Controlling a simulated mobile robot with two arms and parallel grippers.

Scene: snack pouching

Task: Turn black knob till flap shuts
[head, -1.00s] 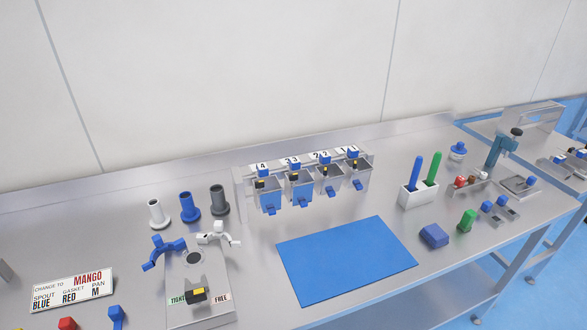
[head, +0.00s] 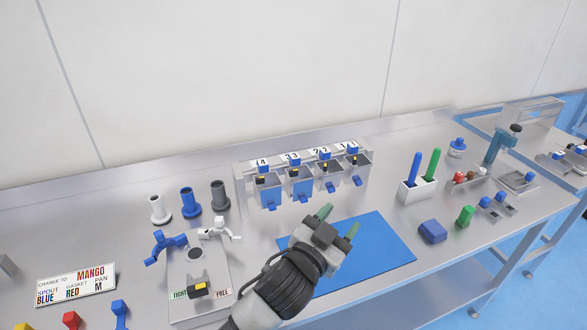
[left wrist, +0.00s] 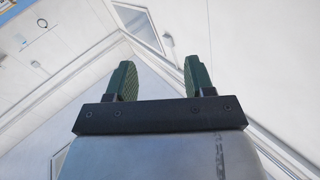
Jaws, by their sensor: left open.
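A dispenser rack with bins labelled 4, 3, 2 and 1 (head: 302,178) stands at the back middle in the head view. Each bin has a small black knob with a yellow mark, such as the one on bin 4 (head: 261,180) and the one on bin 1 (head: 354,162). Blue flaps such as this one (head: 302,198) show below the bins; their exact state is too small to tell. My left gripper (head: 338,220) is open and empty, over the blue mat in front of the rack. The left wrist view shows its green fingers (left wrist: 155,78) apart. My right gripper is out of view.
The blue mat (head: 385,250) lies in front of the rack. A clamp plate (head: 215,275) marked TIGHT and FREE carries another black-and-yellow knob (head: 200,289). Three spouts (head: 190,203) stand at left. A white holder (head: 416,191) with blue and green sticks stands at right.

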